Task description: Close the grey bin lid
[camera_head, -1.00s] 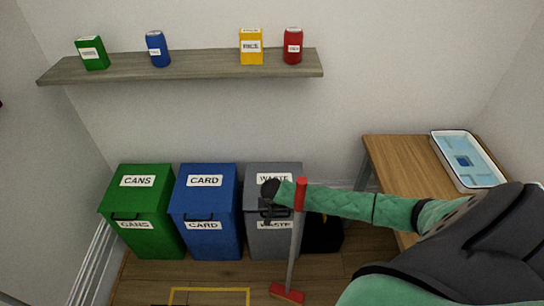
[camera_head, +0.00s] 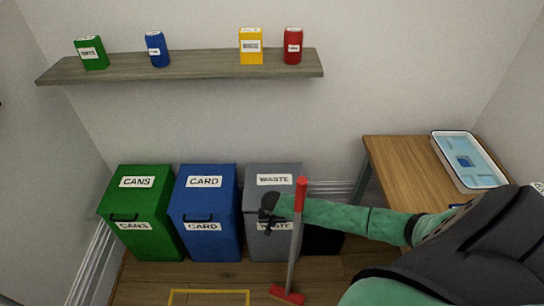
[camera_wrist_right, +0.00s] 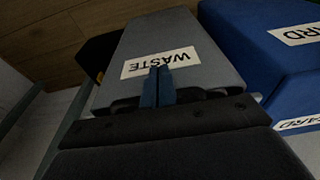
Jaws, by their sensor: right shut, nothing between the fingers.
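The grey bin (camera_head: 259,246) stands right of the blue bin, with a WASTE label on its lid and another on its front. Its grey lid (camera_head: 254,170) lies down level with the lids beside it and looks shut. The lid also shows in the right wrist view (camera_wrist_right: 178,40). My right gripper (camera_head: 266,216) is shut and empty at the front of the grey bin, covering part of the front label. Its fingertips (camera_wrist_right: 158,86) appear over the lower edge of the lid label in the wrist view; contact cannot be told. My left gripper is not in view.
The blue CARD bin (camera_head: 205,207) and green CANS bin (camera_head: 142,205) stand to the left. A red-handled broom (camera_head: 299,210) stands in front, near my right arm. A wooden table (camera_head: 395,160) with a tray (camera_head: 468,180) is at right. A shelf (camera_head: 200,66) holds several items.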

